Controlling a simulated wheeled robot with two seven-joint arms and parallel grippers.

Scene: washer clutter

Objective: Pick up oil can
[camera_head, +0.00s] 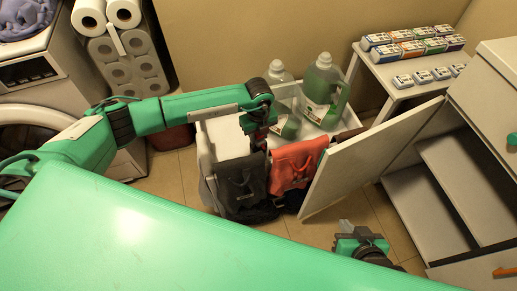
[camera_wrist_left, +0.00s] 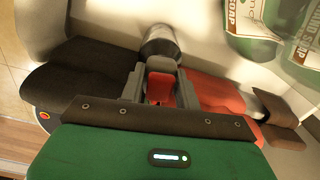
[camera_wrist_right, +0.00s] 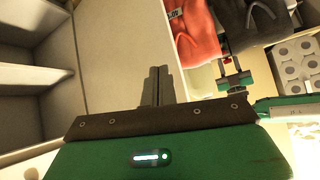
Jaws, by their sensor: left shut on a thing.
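The oil can (camera_wrist_left: 160,92) shows as a small red and grey thing between the fingers of my left gripper (camera_wrist_left: 158,82) in the left wrist view. The left gripper (camera_head: 260,132) is shut on it, above the back of the white box in the head view, where only a bit of red shows below the gripper. Most of the can's body is hidden by the fingers. My right gripper (camera_wrist_right: 157,85) has its fingers together and empty. In the head view the right gripper (camera_head: 346,228) is low in front of the open cabinet door, apart from the can.
A white box (camera_head: 206,150) holds two green soap bottles (camera_head: 323,92). Dark cloth (camera_head: 240,180) and red cloth (camera_head: 297,162) hang over its front. An open cabinet door (camera_head: 365,160) stands close on the right. A white side table (camera_head: 400,72) carries several small boxes; a washer is left.

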